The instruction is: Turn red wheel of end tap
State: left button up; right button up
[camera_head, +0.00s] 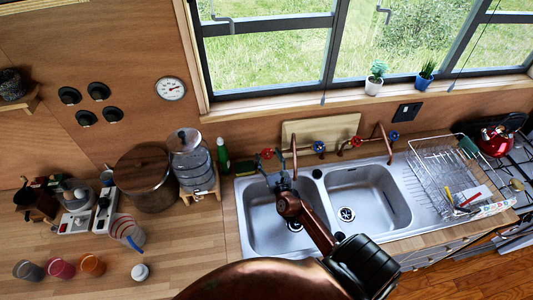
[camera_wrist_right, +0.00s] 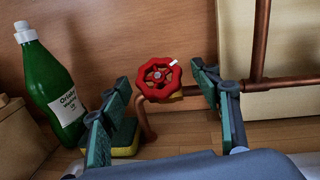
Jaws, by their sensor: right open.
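Behind the sink, copper pipes carry red and blue tap wheels. The red wheel at the left end (camera_head: 267,154) is by the back left corner of the sink. In the right wrist view this red wheel (camera_wrist_right: 159,79) faces me, with a small white mark at its upper right. My right gripper (camera_head: 280,170) reaches over the left basin to the back of the sink. In the wrist view its fingers (camera_wrist_right: 160,98) are open, one on each side of the wheel, with clear gaps and no visible contact. My left gripper is not in view.
A green bottle (camera_wrist_right: 60,85) stands left of the wheel. A yellow and green sponge (camera_wrist_right: 125,137) lies below it, near the left finger. A copper pipe (camera_wrist_right: 261,40) rises at right before a wooden board (camera_head: 320,131). A dish rack (camera_head: 445,170) stands right of the sink.

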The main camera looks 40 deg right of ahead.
jog(key=shift+w+d, duration=0.3)
jog(key=shift+w, duration=0.3)
jog(key=shift+c, duration=0.7)
jog(key=c, duration=1)
jog(key=shift+c, duration=0.2)
jog(key=shift+a+m+h, duration=0.1)
jog(key=shift+m+h, duration=0.3)
jog(key=shift+m, duration=0.1)
jog(key=m+g+h, duration=0.1)
jog(key=m, duration=0.1)
jog(key=m+g+h, duration=0.1)
jog(key=m+h, duration=0.1)
jog(key=shift+w+a+f+m+g, duration=0.1)
jog(key=shift+m+g, duration=0.2)
jog(key=shift+m, duration=0.1)
jog(key=shift+m+g+h, duration=1.4)
jog(key=shift+m, duration=0.8)
